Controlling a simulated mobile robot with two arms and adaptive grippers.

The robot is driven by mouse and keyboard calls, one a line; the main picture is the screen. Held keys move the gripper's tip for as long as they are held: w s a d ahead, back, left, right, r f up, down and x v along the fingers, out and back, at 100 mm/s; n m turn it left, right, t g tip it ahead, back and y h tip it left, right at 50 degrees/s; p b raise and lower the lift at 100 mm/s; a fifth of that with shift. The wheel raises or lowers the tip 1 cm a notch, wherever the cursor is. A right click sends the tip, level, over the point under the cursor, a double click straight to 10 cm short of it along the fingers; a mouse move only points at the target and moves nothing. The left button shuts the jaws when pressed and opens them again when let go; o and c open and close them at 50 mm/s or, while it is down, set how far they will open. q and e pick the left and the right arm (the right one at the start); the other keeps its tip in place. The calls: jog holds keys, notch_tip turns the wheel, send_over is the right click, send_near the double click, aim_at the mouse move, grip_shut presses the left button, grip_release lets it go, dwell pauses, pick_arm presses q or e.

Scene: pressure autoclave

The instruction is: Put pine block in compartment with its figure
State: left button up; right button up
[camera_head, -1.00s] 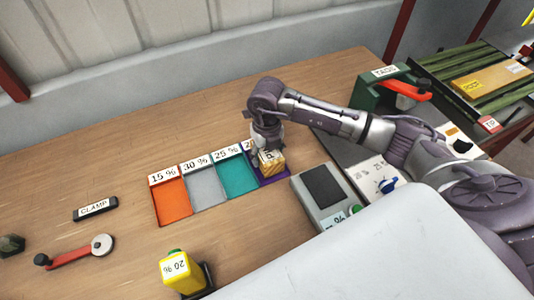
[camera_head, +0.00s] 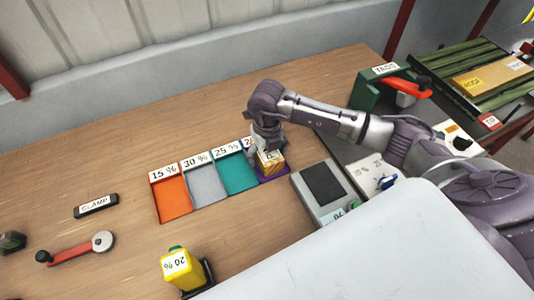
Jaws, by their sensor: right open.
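The pine block (camera_head: 270,162) is a small pale wooden block with a label on top. It sits in the purple compartment (camera_head: 272,177) at the right end of a row; that compartment's figure is mostly hidden behind my arm, only its first digit showing. My right gripper (camera_head: 268,145) is open, pointing down right at the block's far side. Left of it are the teal "25 %" compartment (camera_head: 237,177), the grey "30 %" compartment (camera_head: 205,187) and the orange "15 %" compartment (camera_head: 172,198). My left gripper is not in view.
A grey meter (camera_head: 320,192) stands close right of the row. A yellow "20 %" device (camera_head: 180,268) is in front. A red-handled lever (camera_head: 75,250) and a "CLAMP" label (camera_head: 96,206) lie left. A green "TAGS" holder (camera_head: 375,88) stands behind my arm. The table's back left is clear.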

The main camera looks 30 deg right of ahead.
notch_tip(320, 180, up, 11)
jog(key=b, duration=0.3)
jog(key=shift+r, duration=0.65)
